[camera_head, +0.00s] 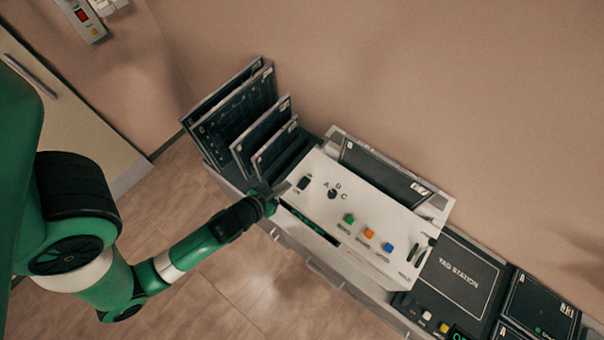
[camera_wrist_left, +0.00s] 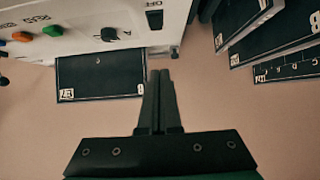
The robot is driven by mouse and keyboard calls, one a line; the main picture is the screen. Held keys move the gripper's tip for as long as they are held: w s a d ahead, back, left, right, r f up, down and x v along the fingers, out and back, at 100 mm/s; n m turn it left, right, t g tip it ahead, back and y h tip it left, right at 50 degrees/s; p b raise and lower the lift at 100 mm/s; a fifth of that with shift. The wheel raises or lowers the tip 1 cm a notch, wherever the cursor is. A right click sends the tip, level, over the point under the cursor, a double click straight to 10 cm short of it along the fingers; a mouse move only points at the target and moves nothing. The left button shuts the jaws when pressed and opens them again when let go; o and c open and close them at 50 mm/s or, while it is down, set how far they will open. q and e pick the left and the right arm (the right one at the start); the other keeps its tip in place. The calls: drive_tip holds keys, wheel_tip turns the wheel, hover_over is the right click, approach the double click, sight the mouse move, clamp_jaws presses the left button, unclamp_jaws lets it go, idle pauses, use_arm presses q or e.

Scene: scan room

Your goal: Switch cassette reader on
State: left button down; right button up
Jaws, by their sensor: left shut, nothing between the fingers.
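The cassette reader (camera_head: 372,197) is a white box with a sloped panel on the counter. Its panel carries a dark rocker switch (camera_head: 304,183) at the left end, a black A-B-C knob (camera_head: 332,193), and green, orange and blue buttons. The switch also shows in the left wrist view (camera_wrist_left: 155,19), at the top; its position is too small to tell. My left gripper (camera_head: 283,187) is shut and empty, its tips close to the panel's left end near the switch. In the left wrist view its fingertips (camera_wrist_left: 160,76) point toward the reader, below the switch. Contact cannot be told. My right gripper is not in view.
Dark cassettes (camera_head: 240,115) stand in a rack left of the reader. Another dark cassette (camera_head: 385,172) lies at the reader's back. A tab station (camera_head: 460,280) is at the right. A wall device (camera_head: 82,16) hangs at upper left. Floor lies in front.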

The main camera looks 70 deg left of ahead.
use_arm(q)
hover_over(302, 182)
drive_tip(key=f, duration=0.3)
drive_tip(key=s+f, duration=0.1)
drive_tip(key=f, duration=0.1)
drive_tip(key=shift+d+f+b, duration=0.1)
drive_tip(key=shift+d+b, duration=0.25)
drive_tip(key=shift+d, duration=0.05)
drive_tip(key=f, duration=0.2)
drive_tip(key=w+f+b, duration=0.1)
drive_tip(key=f, duration=0.1)
drive_tip(key=shift+a+f, duration=0.1)
drive_tip(key=shift+a, duration=0.2)
drive_tip(key=shift+w+a+r+g+p, duration=0.1)
drive_tip(key=shift+w+r+g+p, duration=0.15)
drive_tip(key=shift+p, duration=0.75)
drive_tip(key=shift+f+b, duration=0.4)
drive_tip(key=shift+f, duration=0.05)
drive_tip(key=shift+s, duration=0.2)
